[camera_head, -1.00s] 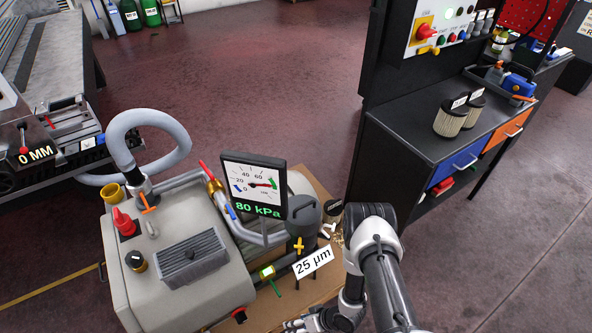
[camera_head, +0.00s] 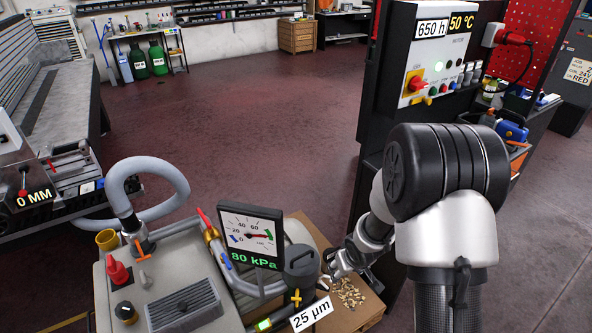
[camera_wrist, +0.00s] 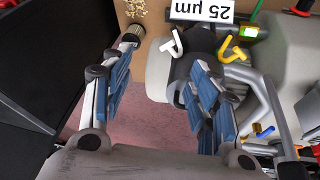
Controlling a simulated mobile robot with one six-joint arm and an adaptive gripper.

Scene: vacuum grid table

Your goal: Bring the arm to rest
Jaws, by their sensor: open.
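My gripper (camera_head: 336,265) is at the right of the dark filter canister (camera_head: 300,268), above the wooden pallet (camera_head: 371,311). In the wrist view my gripper (camera_wrist: 163,88) has its two blue-padded fingers spread wide, with nothing held between them. Red floor and part of the grey pump unit show beyond the fingers. My arm is bent, its large black joint high and close on the right of the head view, hiding much of the workbench.
The vacuum pump (camera_head: 180,265) with a gauge (camera_head: 250,236) reading 80 kPa stands left of my gripper. A 25 µm label (camera_head: 311,314) is by the canister. Loose chips (camera_head: 348,293) lie on the pallet. A black control cabinet (camera_head: 375,135) stands behind my arm. Open floor (camera_head: 250,120) lies beyond the pump.

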